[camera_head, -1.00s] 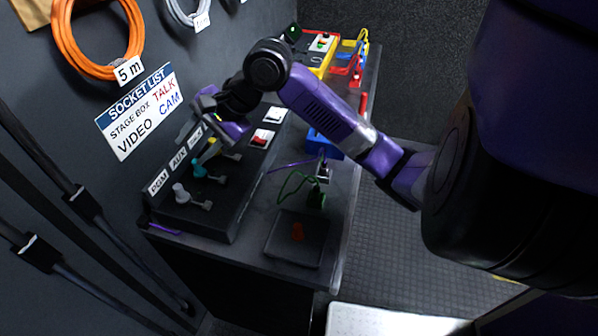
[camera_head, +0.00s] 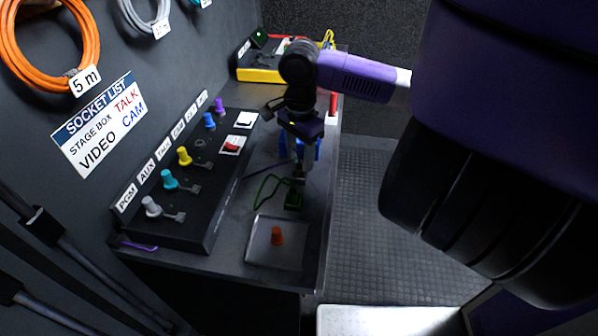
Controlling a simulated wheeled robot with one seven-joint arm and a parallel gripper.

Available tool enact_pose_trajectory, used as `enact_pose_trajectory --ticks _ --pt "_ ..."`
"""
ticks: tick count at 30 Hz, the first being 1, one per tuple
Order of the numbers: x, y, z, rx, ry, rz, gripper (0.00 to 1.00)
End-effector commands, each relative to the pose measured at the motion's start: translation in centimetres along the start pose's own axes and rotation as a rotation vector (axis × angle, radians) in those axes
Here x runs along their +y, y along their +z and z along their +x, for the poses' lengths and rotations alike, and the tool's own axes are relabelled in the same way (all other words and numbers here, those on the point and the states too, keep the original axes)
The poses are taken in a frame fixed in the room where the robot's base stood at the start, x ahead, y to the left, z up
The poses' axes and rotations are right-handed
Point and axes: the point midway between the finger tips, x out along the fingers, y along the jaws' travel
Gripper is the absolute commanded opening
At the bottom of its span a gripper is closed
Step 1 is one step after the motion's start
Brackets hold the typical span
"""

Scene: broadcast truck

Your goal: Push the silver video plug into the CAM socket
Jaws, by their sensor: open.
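The sloped dark socket panel stands along the wall, with labels along its back edge. The CAM socket (camera_head: 199,143) looks like an empty dark ring between the yellow and blue plugs; its label is small and hard to read.
Grey (camera_head: 151,207), cyan (camera_head: 170,181) and yellow (camera_head: 184,157) plugs sit in nearer sockets. A red cylinder (camera_head: 333,103) stands behind.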

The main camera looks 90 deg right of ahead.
Motion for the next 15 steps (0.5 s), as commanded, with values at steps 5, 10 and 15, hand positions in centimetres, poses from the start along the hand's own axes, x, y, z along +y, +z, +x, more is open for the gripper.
enact_pose_trajectory --ticks 5,10,15 --pt "-0.1 -0.1 2.5 0.001 0.001 0.0 0.46" --pt "-0.1 0.0 3.1 0.0 0.0 -0.001 0.46" --pt "-0.1 0.0 3.1 0.0 -0.001 -0.001 0.44"
